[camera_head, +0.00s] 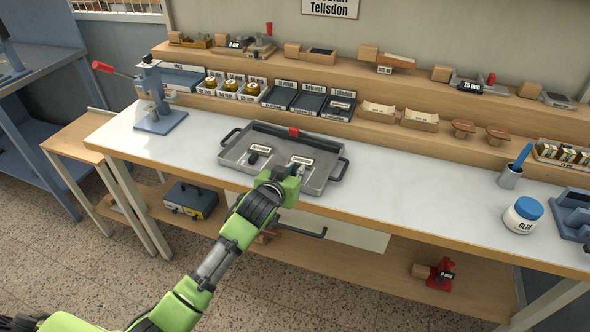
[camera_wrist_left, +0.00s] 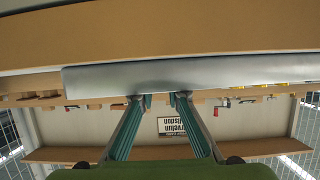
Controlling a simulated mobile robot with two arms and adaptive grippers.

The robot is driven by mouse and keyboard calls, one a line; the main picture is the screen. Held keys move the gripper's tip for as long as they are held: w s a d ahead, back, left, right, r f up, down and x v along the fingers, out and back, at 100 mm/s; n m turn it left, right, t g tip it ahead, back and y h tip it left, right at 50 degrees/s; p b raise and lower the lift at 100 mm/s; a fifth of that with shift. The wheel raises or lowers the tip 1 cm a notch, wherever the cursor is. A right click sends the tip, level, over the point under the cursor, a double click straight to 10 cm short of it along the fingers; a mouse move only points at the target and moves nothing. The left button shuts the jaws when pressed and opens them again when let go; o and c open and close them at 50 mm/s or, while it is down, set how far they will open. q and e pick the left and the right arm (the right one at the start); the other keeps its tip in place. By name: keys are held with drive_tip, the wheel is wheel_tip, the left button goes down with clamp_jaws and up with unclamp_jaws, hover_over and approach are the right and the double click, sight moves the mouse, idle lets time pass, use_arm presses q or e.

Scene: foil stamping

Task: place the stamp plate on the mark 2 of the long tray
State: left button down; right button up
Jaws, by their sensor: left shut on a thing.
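The long tray (camera_head: 233,163) is a grey metal tray with dark handles at both ends, lying on the white bench top. Inside it, a small dark piece with a white label (camera_head: 252,158) is at the left and another white label (camera_head: 301,160) is at the right. My left gripper (camera_head: 296,172) is over the tray's right front part, shut on what I take to be the stamp plate, which the gripper mostly hides. In the left wrist view, the fingertips (camera_wrist_left: 158,97) meet a grey metal band (camera_wrist_left: 210,72); no plate shows clearly. My right gripper is not in view.
A lever press (camera_head: 157,100) stands left of the tray. Shelves behind hold several bins and small tools (camera_head: 307,100). At the right are a cup with a blue tool (camera_head: 510,177) and a glue jar (camera_head: 523,214). The bench right of the tray (camera_head: 420,190) is clear.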

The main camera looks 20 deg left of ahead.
use_arm(q)
drive_tip(key=c, duration=2)
unclamp_jaws()
drive_tip(key=shift+f, duration=0.1)
drive_tip(key=shift+r, duration=0.2)
drive_tip(key=v, duration=1.2)
